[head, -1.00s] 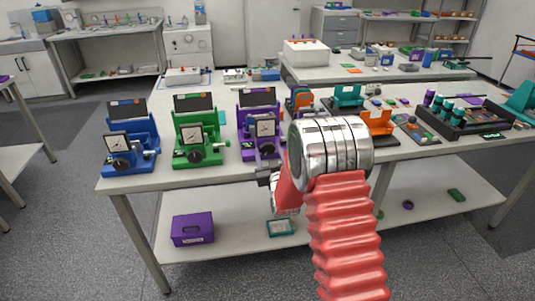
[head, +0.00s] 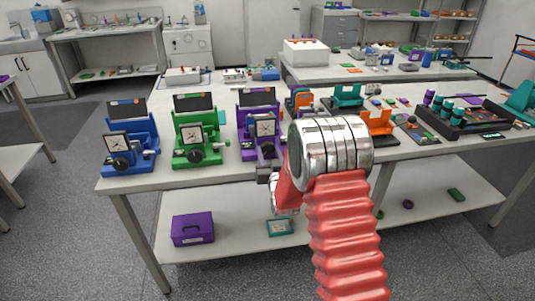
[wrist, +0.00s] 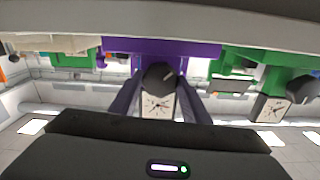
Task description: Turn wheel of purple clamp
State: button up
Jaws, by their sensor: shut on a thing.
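The purple clamp (head: 258,98) stands near the front edge of the table, with a dark screen at its back and a square white dial at its front. In the wrist view the scene is upside down; the clamp's purple body (wrist: 190,47) shows there, with its black wheel (wrist: 159,77) beside the dial (wrist: 157,105). My gripper (wrist: 158,84) has one finger on each side of the wheel and is shut on it. In the head view my gripper (head: 266,172) is at the clamp's front, small and partly hidden by my arm.
A green clamp (head: 199,130) and a blue clamp (head: 130,140) of the same kind stand to the left. An orange device (head: 376,123) and a black rack (head: 462,120) are to the right. A purple box (head: 193,229) sits on the lower shelf (head: 335,215).

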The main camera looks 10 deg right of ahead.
jog(key=shift+m, duration=0.4)
jog(key=o, duration=1)
jog(key=shift+o, duration=0.2)
jog(key=shift+s, duration=0.15)
jog(key=s, duration=1.3)
jog(key=shift+s, duration=0.25)
